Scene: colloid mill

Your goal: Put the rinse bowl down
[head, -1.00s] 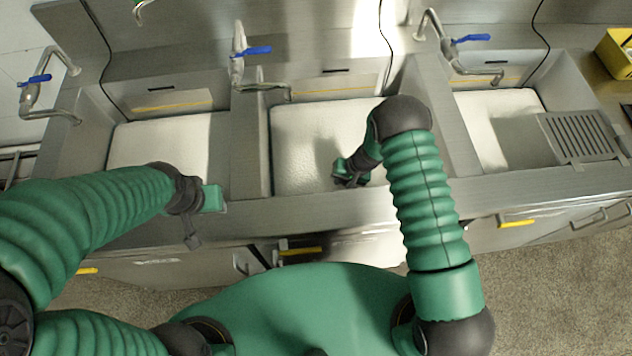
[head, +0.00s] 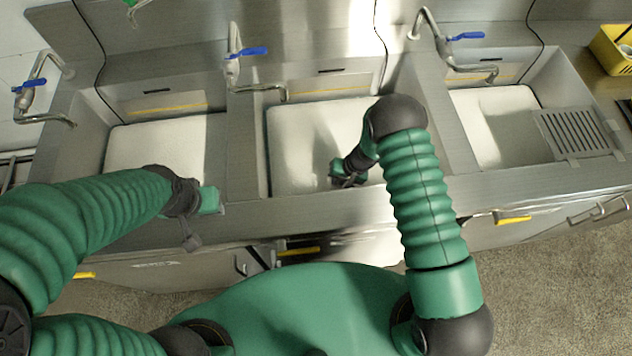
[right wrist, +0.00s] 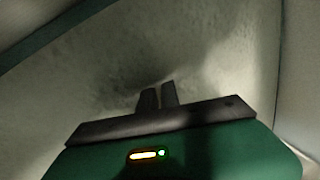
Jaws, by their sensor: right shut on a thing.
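My right gripper (head: 345,180) reaches down into the middle sink, its hand small and dark against the white sink floor. In the right wrist view its two dark fingers (right wrist: 158,96) are close together with a thin gap, shut on the rinse bowl. The bowl's outline cannot be made out; a pale speckled surface and dark shadow lie beyond the fingertips. I cannot tell whether the bowl touches the sink floor. My left gripper (head: 207,200) hangs over the front edge between the left and middle sinks; its fingers are not clear.
The middle sink (head: 300,135) lies between the left sink (head: 160,140) and right sink (head: 485,115). Taps with blue levers (head: 247,52) stand along the back. A slotted grate (head: 575,130) covers part of the right sink. A yellow bin (head: 612,50) stands at far right.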

